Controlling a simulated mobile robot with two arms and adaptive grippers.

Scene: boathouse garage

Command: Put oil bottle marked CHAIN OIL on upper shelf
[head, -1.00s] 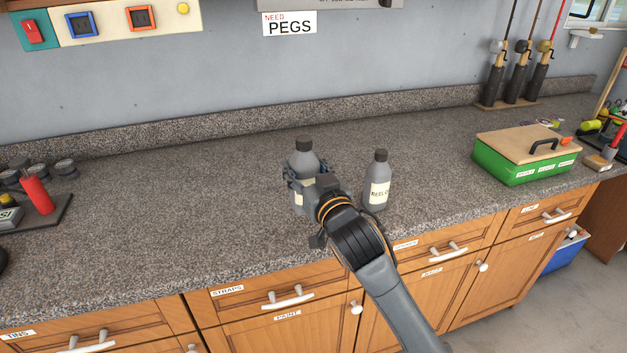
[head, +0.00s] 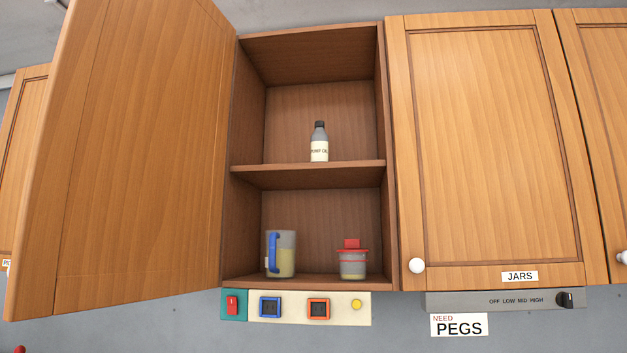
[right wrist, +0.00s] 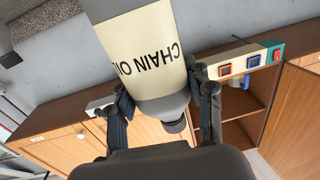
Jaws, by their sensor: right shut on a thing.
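The oil bottle marked CHAIN OIL (right wrist: 142,50) is grey with a cream label and a dark cap. In the right wrist view, its label reads upside down and its cap points to the bottom of the picture. My right gripper (right wrist: 165,100) is shut around it, a finger on each side. In the head view, the open wall cabinet has an upper shelf (head: 305,174), with a grey bottle whose label seems to read PUMP OIL (head: 319,143) standing on it. Neither gripper shows in the head view.
The cabinet door (head: 150,150) stands open at the left. A jug with a blue handle (head: 283,254) and a red-topped jar (head: 352,262) stand in the lower compartment. The upper shelf has bare room on both sides of its bottle. A closed JARS cabinet (head: 480,150) adjoins at the right.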

